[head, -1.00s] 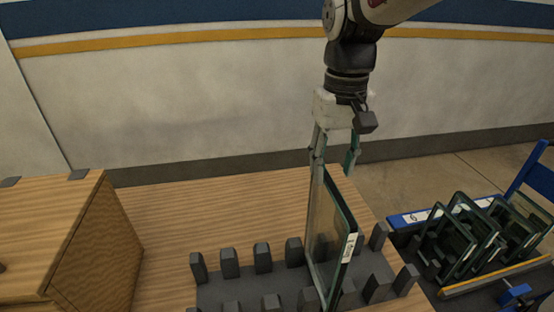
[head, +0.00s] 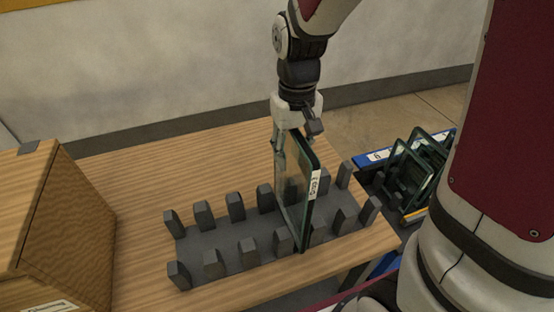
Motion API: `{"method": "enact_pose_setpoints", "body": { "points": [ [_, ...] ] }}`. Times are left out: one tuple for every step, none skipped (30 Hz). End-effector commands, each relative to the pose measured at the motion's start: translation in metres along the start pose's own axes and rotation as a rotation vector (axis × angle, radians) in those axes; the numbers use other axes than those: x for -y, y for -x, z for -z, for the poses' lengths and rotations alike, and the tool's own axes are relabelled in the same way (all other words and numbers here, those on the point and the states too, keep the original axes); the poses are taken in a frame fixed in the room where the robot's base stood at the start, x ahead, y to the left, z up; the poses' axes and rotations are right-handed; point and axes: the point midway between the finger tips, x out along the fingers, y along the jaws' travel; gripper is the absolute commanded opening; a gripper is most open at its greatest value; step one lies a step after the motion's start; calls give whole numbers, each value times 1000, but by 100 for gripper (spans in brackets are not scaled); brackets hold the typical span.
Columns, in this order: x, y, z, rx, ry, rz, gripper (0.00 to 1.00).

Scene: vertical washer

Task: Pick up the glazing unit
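The glazing unit (head: 299,195) is a dark-edged glass pane with a white label on its near edge. It stands upright among the posts of a grey slotted rack (head: 205,240) on the wooden table. My gripper (head: 288,150) points down over the top of the pane, with its palm just above the pane's upper edge. One finger shows at the left of the pane. The other is hidden behind the glass, so I cannot tell whether the fingers are pressed on it.
A wooden cabinet (head: 70,225) stands on the left of the table. On the right, a blue cart (head: 375,160) holds several more glass panes. The rack slots left of the pane are empty. My body blocks the right foreground.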

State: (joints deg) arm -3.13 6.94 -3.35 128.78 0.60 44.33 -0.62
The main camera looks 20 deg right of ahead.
Motion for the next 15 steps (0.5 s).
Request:
{"method": "enact_pose_setpoints", "body": {
  "points": [
    [0,0,0,0,0,0,40],
    [0,0,0,0,0,0,40],
    [0,0,0,0,0,0,40],
    [0,0,0,0,0,0,40],
    [0,0,0,-1,0,0,38],
    [0,0,0,-1,0,0,29],
    [0,0,0,-1,0,0,22],
    [0,0,0,-1,0,0,15],
    [0,0,0,-1,0,0,6],
    [0,0,0,-1,0,0,0],
    [0,0,0,-1,0,0,0],
    [0,0,0,-1,0,0,0],
    [0,0,0,-1,0,0,0],
    [0,0,0,-1,0,0,0],
    [0,0,0,-1,0,0,0]
  ]
}}
